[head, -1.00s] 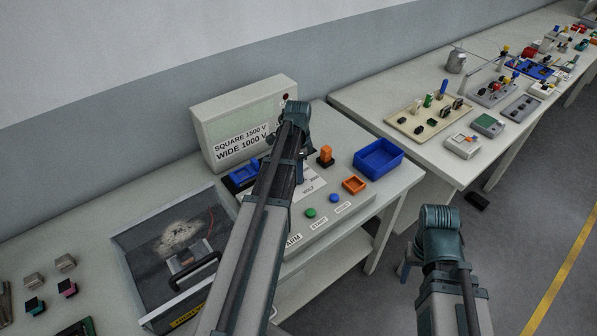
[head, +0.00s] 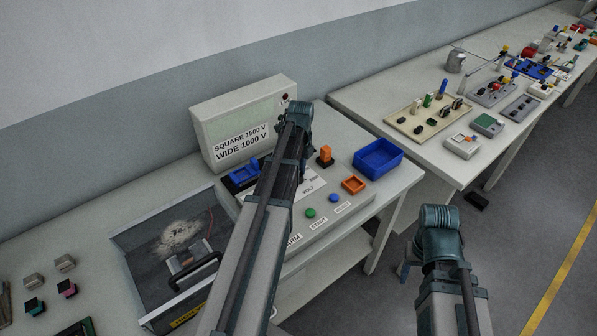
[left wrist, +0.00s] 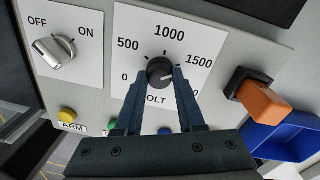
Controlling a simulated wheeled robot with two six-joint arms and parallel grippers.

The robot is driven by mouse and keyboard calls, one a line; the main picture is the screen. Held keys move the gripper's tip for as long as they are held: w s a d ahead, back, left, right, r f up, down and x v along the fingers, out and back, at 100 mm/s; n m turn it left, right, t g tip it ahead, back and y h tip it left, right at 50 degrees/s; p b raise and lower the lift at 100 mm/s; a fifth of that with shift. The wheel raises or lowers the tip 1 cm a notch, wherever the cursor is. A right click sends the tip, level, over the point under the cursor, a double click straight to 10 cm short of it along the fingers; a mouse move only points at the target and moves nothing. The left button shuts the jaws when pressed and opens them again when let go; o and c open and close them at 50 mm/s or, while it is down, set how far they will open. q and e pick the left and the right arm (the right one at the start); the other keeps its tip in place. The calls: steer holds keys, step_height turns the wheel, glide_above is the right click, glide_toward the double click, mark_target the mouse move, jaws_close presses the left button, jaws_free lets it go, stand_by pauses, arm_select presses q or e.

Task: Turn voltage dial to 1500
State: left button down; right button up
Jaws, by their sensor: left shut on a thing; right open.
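The black voltage dial (left wrist: 160,71) sits on a white scale plate (left wrist: 187,32) marked 0, 500, 1000 and 1500; a further mark at the right is partly hidden by a finger. My left gripper (left wrist: 162,76) is shut on the dial, one finger on each side. The dial's pale pointer line points to the right, roughly towards the 1500 side; its exact reading is unclear. In the head view my left arm hides the dial. My right gripper (head: 405,270) is open, low beside the bench and far from the panel, mostly hidden behind its wrist.
An OFF/ON knob (left wrist: 53,50) is left of the dial. An orange-handled switch (left wrist: 261,101) and a blue bin (left wrist: 290,138) are at the right. A yellow ARM button (left wrist: 67,114) is below. The display box (head: 240,125) reads SQUARE 1500 V, WIDE 1000 V.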

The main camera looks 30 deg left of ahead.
mark_target(300, 173)
arm_select(q)
steer(key=shift+m, duration=0.4)
steer(key=c, duration=0.5)
jaws_free()
steer(key=shift+r, duration=0.1)
steer(key=r+p, duration=1.3)
steer(key=shift+w+r+p, duration=0.3)
steer(key=shift+p, duration=0.1)
